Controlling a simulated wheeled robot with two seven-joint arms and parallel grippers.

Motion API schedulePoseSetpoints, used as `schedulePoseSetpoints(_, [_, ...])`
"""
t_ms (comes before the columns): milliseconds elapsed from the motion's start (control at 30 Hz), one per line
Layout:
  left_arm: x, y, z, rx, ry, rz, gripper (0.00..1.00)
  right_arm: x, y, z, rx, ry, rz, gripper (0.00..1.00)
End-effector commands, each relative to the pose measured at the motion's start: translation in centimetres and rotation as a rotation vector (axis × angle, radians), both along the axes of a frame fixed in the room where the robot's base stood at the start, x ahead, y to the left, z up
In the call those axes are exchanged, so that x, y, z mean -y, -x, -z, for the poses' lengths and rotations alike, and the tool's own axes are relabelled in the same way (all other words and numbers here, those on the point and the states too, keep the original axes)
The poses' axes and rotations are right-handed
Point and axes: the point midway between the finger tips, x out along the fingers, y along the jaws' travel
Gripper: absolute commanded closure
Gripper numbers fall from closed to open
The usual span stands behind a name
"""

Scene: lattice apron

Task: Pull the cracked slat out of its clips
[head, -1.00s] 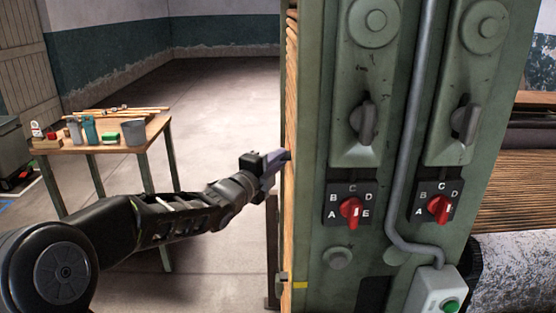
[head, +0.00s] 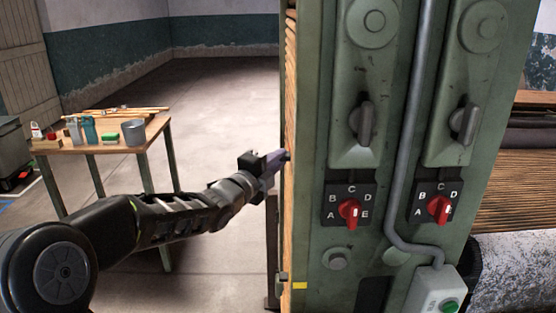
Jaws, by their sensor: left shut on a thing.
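The wooden slats of the apron show edge-on as a narrow strip (head: 291,215) along the left side of the green machine frame (head: 310,110). My left gripper (head: 284,156) reaches in from the left, its fingertips at this strip at about mid height. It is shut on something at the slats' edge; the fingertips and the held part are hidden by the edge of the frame. I cannot make out the crack or the clips from here. My right gripper is not in view.
The green frame carries two red selector knobs (head: 350,209), grey handles, a conduit (head: 407,140) and a box with a green button (head: 436,292). A wooden table (head: 110,150) with cups, bottles and slats stands at the left. The floor between is clear.

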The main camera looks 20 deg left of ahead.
Motion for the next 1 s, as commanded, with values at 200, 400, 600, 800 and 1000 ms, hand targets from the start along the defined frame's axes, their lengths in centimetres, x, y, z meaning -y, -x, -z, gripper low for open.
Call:
schedulePoseSetpoints(200, [-1.3, 0.5, 0.0, 0.0, -0.001, -0.007, 1.0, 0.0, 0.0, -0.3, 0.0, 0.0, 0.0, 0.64])
schedulePoseSetpoints(400, [-2.0, 0.9, -0.1, -0.001, -0.001, -0.006, 1.0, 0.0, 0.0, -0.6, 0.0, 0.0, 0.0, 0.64])
schedulePoseSetpoints(600, [-2.7, 1.2, -0.1, 0.001, -0.001, -0.005, 1.0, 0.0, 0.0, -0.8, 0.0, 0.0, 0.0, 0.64])
schedulePoseSetpoints(800, [-3.5, 1.6, -0.1, 0.0, -0.001, -0.006, 1.0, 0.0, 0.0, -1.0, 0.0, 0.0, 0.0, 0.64])
schedulePoseSetpoints(1000, [-4.2, 2.0, -0.1, 0.0, 0.0, -0.004, 1.0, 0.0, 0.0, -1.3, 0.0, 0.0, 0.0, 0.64])
